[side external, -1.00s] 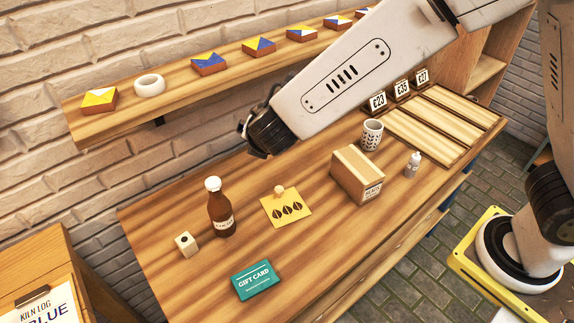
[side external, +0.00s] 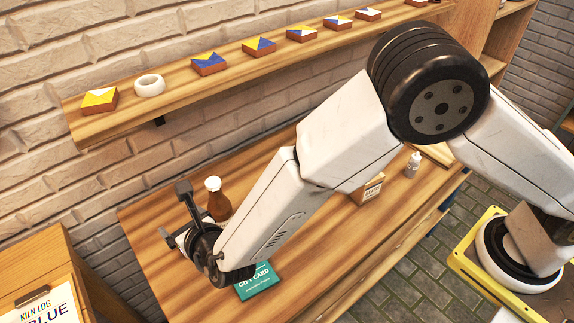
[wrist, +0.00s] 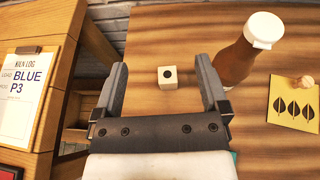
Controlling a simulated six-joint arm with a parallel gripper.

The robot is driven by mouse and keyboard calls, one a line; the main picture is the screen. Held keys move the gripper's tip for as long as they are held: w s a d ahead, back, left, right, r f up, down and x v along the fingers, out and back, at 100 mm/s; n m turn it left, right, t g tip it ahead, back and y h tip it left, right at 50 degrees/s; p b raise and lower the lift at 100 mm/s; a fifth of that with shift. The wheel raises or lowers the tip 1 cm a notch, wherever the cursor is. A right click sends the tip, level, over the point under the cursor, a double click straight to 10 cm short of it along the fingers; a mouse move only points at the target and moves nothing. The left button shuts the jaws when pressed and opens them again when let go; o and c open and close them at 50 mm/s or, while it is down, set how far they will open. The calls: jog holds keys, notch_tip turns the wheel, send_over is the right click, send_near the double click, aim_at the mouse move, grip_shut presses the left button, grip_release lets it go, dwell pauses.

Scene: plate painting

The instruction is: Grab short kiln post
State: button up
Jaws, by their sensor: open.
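A small cream block with a dark round hole in its top, which looks like the short kiln post (wrist: 167,77), stands on the wooden table. In the wrist view it appears between the two fingers of my open gripper (wrist: 158,88), slightly beyond their tips and touching neither. In the side view my gripper (side external: 174,211) is open and empty above the table's left end, and it hides the block there.
A brown bottle with a white cap (wrist: 248,45) stands just right of the right finger. A yellow card (wrist: 293,103) with a small tan knob lies farther right. A teal gift card (side external: 258,284) lies under my arm. A wooden stand with a log sheet (wrist: 22,88) is at the left.

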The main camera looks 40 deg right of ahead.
notch_tip(320, 180, down, 11)
jog(key=shift+f, duration=0.1)
jog(key=shift+x, duration=1.35)
jog(key=shift+w, duration=0.1)
jog(key=shift+x, duration=2.5)
jog(key=shift+d, duration=0.1)
grip_shut()
